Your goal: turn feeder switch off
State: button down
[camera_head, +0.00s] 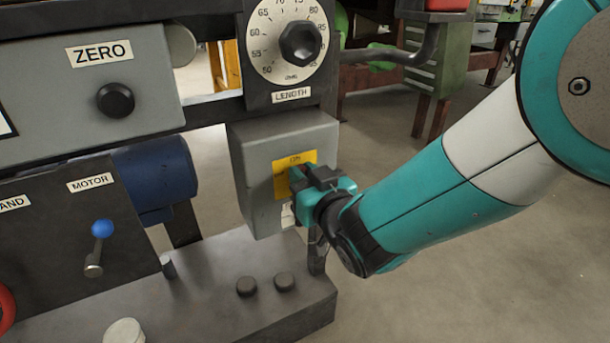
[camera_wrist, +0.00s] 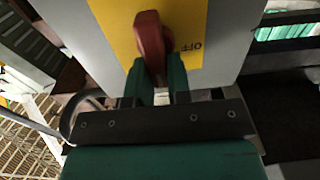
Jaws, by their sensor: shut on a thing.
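The feeder switch is a red handle (camera_wrist: 150,42) on a yellow plate (camera_wrist: 192,25) in the wrist view. The plate shows the word OFF, upside down, to the right of the handle. In the head view the yellow plate (camera_head: 284,173) sits on the front of a grey box (camera_head: 250,160), with ON at its top. My gripper (camera_wrist: 160,82) is at the switch, its green fingers shut on the lower part of the red handle. In the head view my gripper (camera_head: 302,182) covers the handle and part of the plate.
A LENGTH dial (camera_head: 300,44) is directly above the box. A ZERO knob (camera_head: 115,100) and a blue-tipped MOTOR lever (camera_head: 102,229) are to the left. A dark base with round buttons (camera_head: 247,286) lies below. Floor to the right is open.

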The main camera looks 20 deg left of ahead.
aim_at(285, 179)
jog(key=shift+n, duration=0.3)
jog(key=n, duration=0.4)
jog(key=s+a+n+p, duration=0.1)
jog(key=n, duration=0.3)
jog(key=f+n+p, duration=0.1)
jog(key=n, duration=0.3)
jog(key=shift+s+a+n, duration=0.15)
jog(key=shift+s+n, duration=0.15)
jog(key=shift+f+n+p, duration=0.25)
jog(key=shift+n+p, duration=0.35)
jog(key=shift+n, duration=0.55)
jog(key=shift+f+n+p, duration=0.25)
jog(key=shift+n+p, duration=0.3)
jog(key=shift+n, duration=0.6)
jog(key=c, duration=1.1)
grip_release()
jog(key=shift+o, duration=0.2)
